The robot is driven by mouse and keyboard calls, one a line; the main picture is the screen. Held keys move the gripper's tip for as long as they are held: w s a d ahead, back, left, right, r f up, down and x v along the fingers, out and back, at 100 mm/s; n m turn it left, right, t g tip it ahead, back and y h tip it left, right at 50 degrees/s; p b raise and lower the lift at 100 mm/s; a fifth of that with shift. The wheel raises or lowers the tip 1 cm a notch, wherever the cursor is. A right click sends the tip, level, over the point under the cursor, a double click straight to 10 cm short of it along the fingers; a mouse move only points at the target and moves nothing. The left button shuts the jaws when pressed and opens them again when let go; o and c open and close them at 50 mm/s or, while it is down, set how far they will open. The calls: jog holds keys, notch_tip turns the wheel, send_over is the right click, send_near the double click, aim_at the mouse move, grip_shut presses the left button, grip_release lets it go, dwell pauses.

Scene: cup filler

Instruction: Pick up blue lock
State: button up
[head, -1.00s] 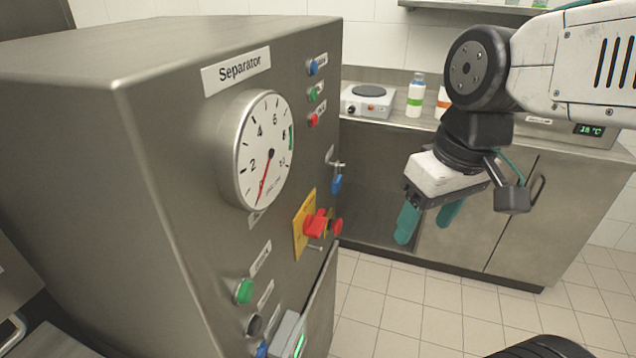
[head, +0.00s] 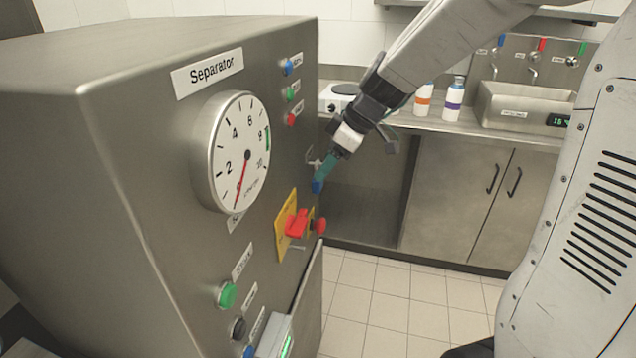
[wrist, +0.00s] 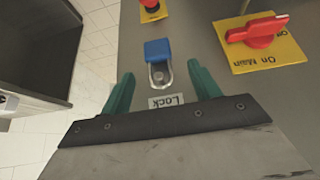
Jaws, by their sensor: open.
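The blue lock (head: 317,186) hangs on the front panel of the separator cabinet. In the wrist view the blue lock (wrist: 158,49) has a metal shackle and sits just beyond a label reading "Lock". My gripper (head: 326,172) is at the panel close to the lock. In the wrist view my gripper (wrist: 160,80) is open, with one teal finger on each side of the shackle. The lock's blue body lies slightly past the fingertips. I cannot tell whether the fingers touch the lock.
A red rotary switch on a yellow plate (head: 283,240) is close beside the lock, with a red knob (head: 319,225) nearby. A gauge (head: 231,150) and buttons cover the panel. A counter with bottles and a sink (head: 525,103) stands behind. The tiled floor (head: 375,292) is clear.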

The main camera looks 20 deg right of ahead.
jog(key=x, duration=0.4)
jog(key=shift+d+f, duration=0.15)
jog(key=shift+f, duration=0.1)
jog(key=c, duration=1.1)
jog(key=shift+r, duration=0.1)
jog(key=shift+r, duration=0.25)
jog(key=s+d, duration=0.3)
jog(key=d, duration=0.2)
jog(key=s+d, duration=0.4)
jog(key=s+d+r, duration=0.1)
jog(key=s+d, duration=0.2)
jog(key=d, duration=0.2)
jog(key=shift+s+d, duration=0.3)
